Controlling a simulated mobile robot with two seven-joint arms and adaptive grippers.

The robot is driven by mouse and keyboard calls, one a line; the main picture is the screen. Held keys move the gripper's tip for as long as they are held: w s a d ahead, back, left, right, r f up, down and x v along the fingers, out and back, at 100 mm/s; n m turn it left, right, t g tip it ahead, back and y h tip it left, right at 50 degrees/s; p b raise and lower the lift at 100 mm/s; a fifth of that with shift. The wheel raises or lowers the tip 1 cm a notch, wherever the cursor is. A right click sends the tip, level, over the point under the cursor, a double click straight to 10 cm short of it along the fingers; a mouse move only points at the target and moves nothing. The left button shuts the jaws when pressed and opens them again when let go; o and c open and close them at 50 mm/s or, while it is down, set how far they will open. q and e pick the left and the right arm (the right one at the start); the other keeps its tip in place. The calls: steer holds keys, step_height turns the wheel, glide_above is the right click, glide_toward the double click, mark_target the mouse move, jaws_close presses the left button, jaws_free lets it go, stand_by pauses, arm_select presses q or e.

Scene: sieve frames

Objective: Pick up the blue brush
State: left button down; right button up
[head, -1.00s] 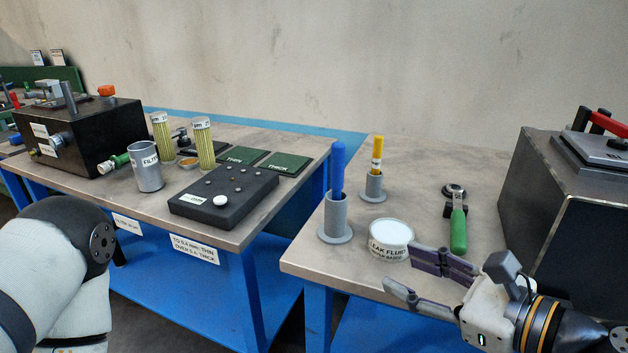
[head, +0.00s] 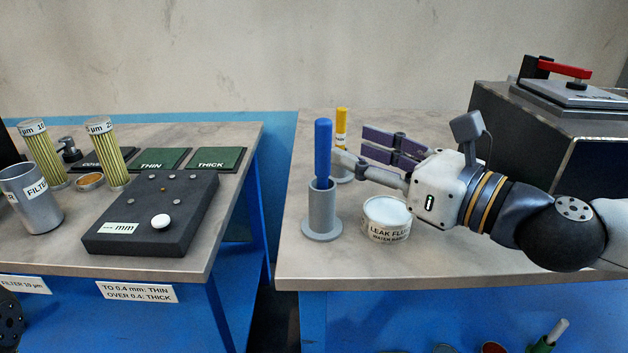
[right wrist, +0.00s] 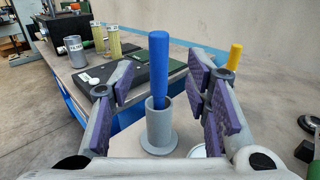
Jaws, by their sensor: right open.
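The blue brush (head: 323,150) stands upright in a grey holder (head: 321,210) near the left edge of the right-hand table. In the right wrist view the blue brush (right wrist: 159,68) rises from its holder (right wrist: 160,130), centred between my fingers and ahead of them. My right gripper (head: 362,155) is open and empty, its fingers pointing left toward the brush. In the right wrist view its purple-padded fingers (right wrist: 160,95) lie either side of the brush. Whether they overlap it in depth is hard to tell. My left gripper is not in view.
A yellow brush (head: 341,128) in its own holder stands behind. A white-topped leak fluid tub (head: 386,220) sits below the right gripper. A dark box (head: 590,140) with a red handle stands at right. A gap separates the tables; the left one bears a black gauge block (head: 150,212).

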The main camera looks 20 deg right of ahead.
mark_target(330, 137)
steer(key=x, duration=0.7)
steer(key=shift+w+a+r, duration=0.1)
steer(key=shift+w+a, duration=0.05)
steer(key=shift+w, duration=0.05)
jaws_close()
